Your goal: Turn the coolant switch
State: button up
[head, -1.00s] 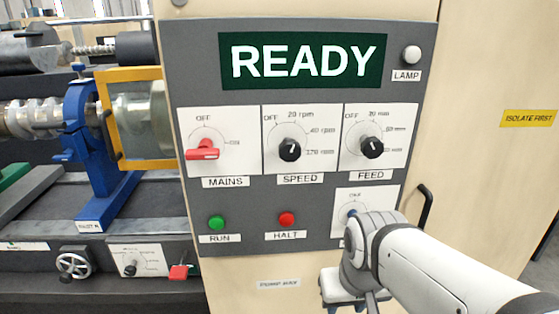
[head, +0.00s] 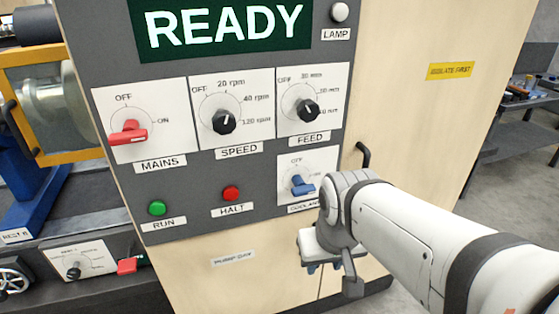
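The coolant switch (head: 301,187) is a blue lever handle on a small white plate at the lower right of the grey panel. "OFF" is printed at the top of its plate, and the handle slants down to the right. The "COOLANT" label (head: 303,207) below it is partly covered by my arm. My gripper (head: 324,268) is below and slightly right of the switch, apart from it in the picture. Its fingers are small and mostly hidden behind its body, so their opening cannot be made out.
The panel also carries the red mains switch (head: 128,133), black speed knob (head: 223,121), black feed knob (head: 307,110), green run button (head: 157,208) and red halt button (head: 231,194). A black door handle (head: 364,157) juts out right of the coolant plate. The display (head: 224,25) reads READY.

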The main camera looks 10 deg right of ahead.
aim_at(302, 189)
jog(key=z, duration=1.05)
jog(key=k, duration=0.8)
jog(key=u, duration=1.25)
